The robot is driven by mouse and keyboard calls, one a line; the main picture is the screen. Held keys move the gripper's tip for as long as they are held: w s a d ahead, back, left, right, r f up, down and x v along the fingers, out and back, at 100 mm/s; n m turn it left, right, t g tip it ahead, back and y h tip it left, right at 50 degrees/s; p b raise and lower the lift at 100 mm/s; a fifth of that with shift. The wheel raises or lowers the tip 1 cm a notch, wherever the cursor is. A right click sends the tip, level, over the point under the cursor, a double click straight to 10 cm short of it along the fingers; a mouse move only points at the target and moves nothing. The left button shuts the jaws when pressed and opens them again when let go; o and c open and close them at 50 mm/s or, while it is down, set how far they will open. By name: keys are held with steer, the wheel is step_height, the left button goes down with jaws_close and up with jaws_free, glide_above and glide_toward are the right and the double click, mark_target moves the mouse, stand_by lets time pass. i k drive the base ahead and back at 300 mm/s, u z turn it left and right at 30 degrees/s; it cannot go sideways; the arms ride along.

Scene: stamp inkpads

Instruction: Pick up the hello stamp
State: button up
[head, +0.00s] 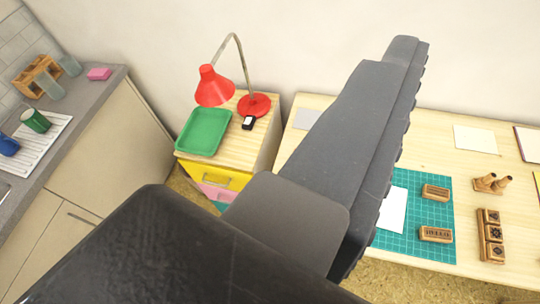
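The hello stamp (435,234) is a small wooden block with dark lettering that looks like HELLO. It lies near the front edge of the green cutting mat (413,247) on the light wooden table. A similar wooden block (435,192) with lettering too small to read lies behind it on the mat. My gripper (405,50) fills the middle of the view as a dark grey shape with a ridged edge, pointing up and right. It is to the left of the hello stamp and apart from it in the picture. I cannot see whether its fingers are parted.
White paper (392,210) lies on the mat. Wooden-handled stamps (490,184) and a row of patterned blocks (491,235) stand to the right. A drawer cabinet holds a green tray (205,132) and red lamp (214,88). A kitchen counter (95,85) is at left.

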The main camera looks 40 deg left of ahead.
mark_target(426, 233)
steer(key=z, duration=0.5)
steer(key=k, duration=1.25)
steer(key=z, duration=0.55)
steer(key=i, duration=1.55)
steer(key=u, duration=0.6)
steer(key=i, duration=0.45)
steer(key=u, duration=0.35)
